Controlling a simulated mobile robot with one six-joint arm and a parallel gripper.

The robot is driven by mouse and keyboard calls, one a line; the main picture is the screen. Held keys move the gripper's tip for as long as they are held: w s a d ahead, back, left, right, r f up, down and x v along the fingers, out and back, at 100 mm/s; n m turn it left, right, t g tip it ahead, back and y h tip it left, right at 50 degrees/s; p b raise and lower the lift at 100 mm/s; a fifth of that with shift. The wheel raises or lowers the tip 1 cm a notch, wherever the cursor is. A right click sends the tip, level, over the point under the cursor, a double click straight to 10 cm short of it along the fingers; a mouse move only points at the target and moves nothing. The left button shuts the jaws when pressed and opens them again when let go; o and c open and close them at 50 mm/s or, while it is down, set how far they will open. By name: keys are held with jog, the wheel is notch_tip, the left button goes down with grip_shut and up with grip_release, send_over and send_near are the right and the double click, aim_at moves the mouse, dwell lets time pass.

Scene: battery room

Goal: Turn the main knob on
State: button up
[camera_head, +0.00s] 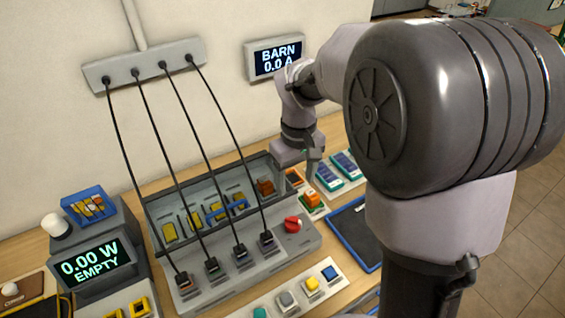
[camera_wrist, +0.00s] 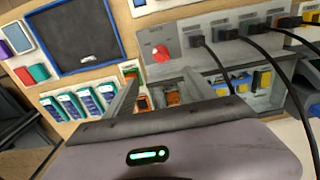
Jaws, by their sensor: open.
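The main knob appears to be the red knob (camera_head: 292,224) at the right end of the grey panel (camera_head: 305,242); its setting is hard to read. It also shows in the wrist view (camera_wrist: 160,53), beyond the fingertips. My gripper (camera_head: 307,172) is above and behind the knob, near the panel's back right corner, and does not touch it. In the wrist view my gripper (camera_wrist: 161,82) has its two fingers spread with nothing between them. The fingertips point toward the panel. The display (camera_head: 90,264) reads 0.00 W EMPTY, and the wall display (camera_head: 276,58) reads BARN 0.0 A.
Several black cables hang from a wall strip (camera_head: 145,65) into sockets on the panel, left of the knob. An orange block (camera_head: 311,199) and green-and-white packs (camera_head: 329,177) lie right of the panel. A blue-edged dark tray (camera_head: 352,236) lies right of the knob.

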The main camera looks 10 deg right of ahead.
aim_at(293, 220)
jog(key=f+b, duration=0.2)
jog(key=f, duration=0.6)
jog(key=f+b, duration=0.3)
jog(key=f, duration=0.6)
jog(key=shift+s+a+b, duration=0.1)
jog(key=shift+s+b, duration=0.1)
jog(key=shift+b, duration=0.1)
